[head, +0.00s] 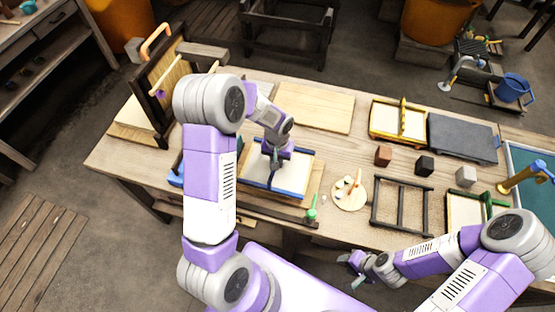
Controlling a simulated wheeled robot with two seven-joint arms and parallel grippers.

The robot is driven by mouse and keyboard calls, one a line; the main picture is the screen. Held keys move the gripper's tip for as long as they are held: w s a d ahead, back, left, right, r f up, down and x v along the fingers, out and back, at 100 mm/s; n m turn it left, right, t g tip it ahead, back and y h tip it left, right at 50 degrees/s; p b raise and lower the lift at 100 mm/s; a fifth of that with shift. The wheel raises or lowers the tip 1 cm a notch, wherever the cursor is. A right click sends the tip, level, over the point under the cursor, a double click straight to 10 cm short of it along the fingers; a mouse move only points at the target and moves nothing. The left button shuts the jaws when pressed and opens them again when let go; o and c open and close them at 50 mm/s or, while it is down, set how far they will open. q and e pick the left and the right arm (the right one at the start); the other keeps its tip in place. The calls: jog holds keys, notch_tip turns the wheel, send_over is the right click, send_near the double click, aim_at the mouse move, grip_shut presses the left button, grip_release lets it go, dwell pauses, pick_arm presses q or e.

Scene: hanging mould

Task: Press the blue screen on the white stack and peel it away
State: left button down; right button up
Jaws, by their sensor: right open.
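The blue-framed screen (314,172) lies flat on a wooden board near the middle of the table's front side. A pale surface shows inside its frame; I cannot make out a separate white stack under it. My left arm hides the area left of the screen. My right gripper (346,269) is open and empty, off the table's front edge, to the right of the screen.
A black-framed hinged press (160,85) stands upright at the left. A yellow-framed screen (373,125), a dark slab (460,138), small cubes, a round palette (349,194), a green-handled tool (312,208) and an empty dark frame (402,206) lie around the right half.

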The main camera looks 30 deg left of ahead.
pick_arm(q)
jog(key=shift+f+b, duration=0.85)
jog(key=shift+f, duration=0.05)
dwell(2.2)
jog(key=shift+r, duration=0.2)
jog(key=shift+r+p, duration=0.8)
jog(key=shift+r, duration=0.15)
jog(key=shift+r, duration=0.25)
notch_tip(320, 180, up, 7)
jog(key=p, duration=0.5)
jog(key=shift+f, duration=0.1)
